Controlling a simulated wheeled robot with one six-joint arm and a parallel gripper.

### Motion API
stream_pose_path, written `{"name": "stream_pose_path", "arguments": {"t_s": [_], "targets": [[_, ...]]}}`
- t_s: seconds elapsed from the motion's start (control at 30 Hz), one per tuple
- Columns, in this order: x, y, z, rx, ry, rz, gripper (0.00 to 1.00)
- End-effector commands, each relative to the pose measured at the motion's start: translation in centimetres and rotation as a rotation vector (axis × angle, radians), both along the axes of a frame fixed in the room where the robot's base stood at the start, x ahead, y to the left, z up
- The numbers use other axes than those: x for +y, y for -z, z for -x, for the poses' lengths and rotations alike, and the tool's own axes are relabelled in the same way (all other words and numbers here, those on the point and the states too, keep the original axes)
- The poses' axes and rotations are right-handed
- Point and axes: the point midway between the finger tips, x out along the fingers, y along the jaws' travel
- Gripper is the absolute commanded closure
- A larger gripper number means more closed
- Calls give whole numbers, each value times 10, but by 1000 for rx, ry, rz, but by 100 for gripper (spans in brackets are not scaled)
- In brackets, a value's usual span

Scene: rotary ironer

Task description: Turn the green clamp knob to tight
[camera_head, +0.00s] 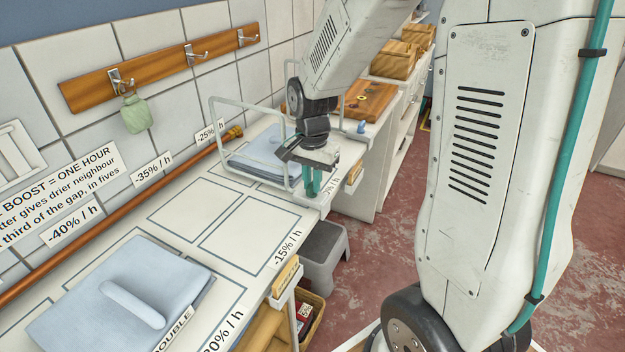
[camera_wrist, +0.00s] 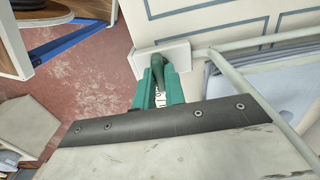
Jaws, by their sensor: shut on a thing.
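The green clamp knob (camera_wrist: 158,66) shows in the wrist view as a dark green piece against a white clamp block (camera_wrist: 176,52) at the table's edge. My gripper (camera_wrist: 160,80) has its two teal fingers closed around the knob. In the head view my gripper (camera_head: 312,190) points down at the table's far right corner, and its fingers and wrist hide the knob there. I cannot read a tight mark or the knob's turn angle.
A pale rail frame (camera_head: 250,103) stands beside my gripper, with folded blue cloth (camera_head: 262,152) behind it. A grey step stool (camera_head: 325,255) stands below the table edge. A wooden hook board (camera_head: 160,68) is on the wall. Red floor (camera_head: 385,240) lies open to the right.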

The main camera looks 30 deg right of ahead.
Motion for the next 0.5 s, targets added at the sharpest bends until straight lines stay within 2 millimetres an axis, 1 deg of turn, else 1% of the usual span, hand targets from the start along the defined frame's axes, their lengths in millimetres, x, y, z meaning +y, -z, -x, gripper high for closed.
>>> {"name": "stream_pose_path", "arguments": {"t_s": [0.43, 0.47, 0.5], "targets": [[0, -1, -1, -4, 12, 0, 100], [0, -1, -1, -4, 12, 0, 86], [0, -1, -1, -4, 12, 0, 74]]}}
